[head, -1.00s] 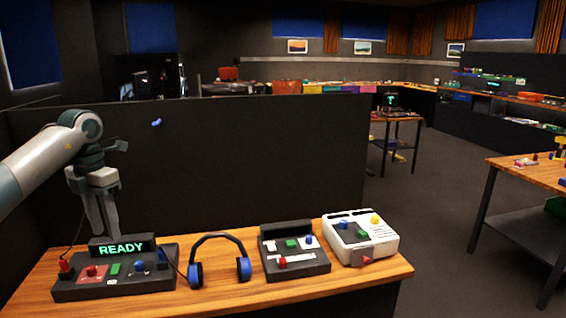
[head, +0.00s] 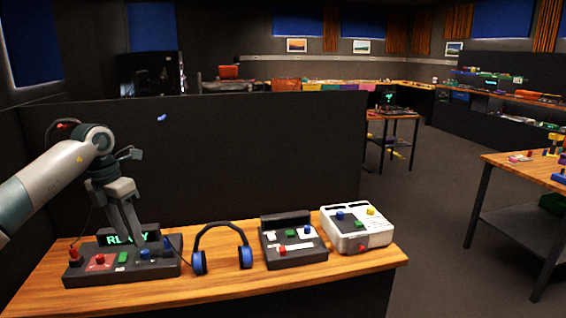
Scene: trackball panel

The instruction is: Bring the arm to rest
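My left arm comes in from the left, and its gripper (head: 132,238) points down over the black panel (head: 100,272) on the wooden bench. The fingers are in front of the lit green READY display (head: 113,238) and hide part of its text. They look close together, but I cannot tell whether they are open or shut. Nothing shows between them. The panel carries a red knob (head: 73,255), a red button plate, a green button (head: 122,258) and a blue ball (head: 145,254). Whether the fingertips touch the panel is unclear. My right gripper is not in view.
Right of the panel stand black headphones with blue cups (head: 246,257), a black button box (head: 296,258) and a white box (head: 372,240) with coloured buttons. A dark partition (head: 270,150) rises behind the bench (head: 210,290). Bare wood runs along the bench's front edge.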

